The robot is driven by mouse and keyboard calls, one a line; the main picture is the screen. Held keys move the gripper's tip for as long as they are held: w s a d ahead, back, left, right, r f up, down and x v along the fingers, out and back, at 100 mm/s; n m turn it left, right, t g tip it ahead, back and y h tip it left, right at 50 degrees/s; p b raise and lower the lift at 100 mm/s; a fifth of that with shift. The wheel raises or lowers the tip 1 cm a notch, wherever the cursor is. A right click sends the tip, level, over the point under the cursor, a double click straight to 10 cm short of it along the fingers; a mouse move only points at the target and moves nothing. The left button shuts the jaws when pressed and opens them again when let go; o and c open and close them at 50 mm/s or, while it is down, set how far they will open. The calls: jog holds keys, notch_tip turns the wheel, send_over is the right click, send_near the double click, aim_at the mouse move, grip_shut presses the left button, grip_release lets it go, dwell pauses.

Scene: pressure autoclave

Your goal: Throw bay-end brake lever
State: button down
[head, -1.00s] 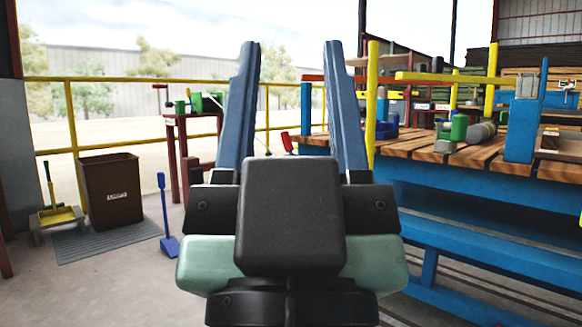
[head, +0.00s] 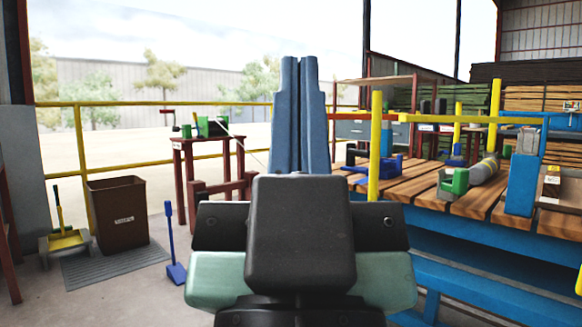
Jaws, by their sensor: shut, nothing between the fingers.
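My gripper (head: 300,62) points away from me in the middle of the head view, its two blue fingers together and nothing between them. Beyond it to the left, a dark red stand (head: 207,165) carries a green winch-like device (head: 211,126) with a red-tipped handle to its left. A thin line runs from this device toward my fingers and passes out of sight behind them. No part can be told for sure as the bay-end brake lever. The area straight behind my fingers and wrist is hidden.
A blue-framed table with wooden slats (head: 462,204) stands on the right, with a yellow post (head: 376,150) at its near side. A brown bin (head: 118,214), a blue shovel (head: 174,255) and a yellow railing (head: 82,150) are on the left.

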notch_tip(320, 180, up, 22)
jog(key=p, duration=1.9)
jog(key=shift+f, duration=0.15)
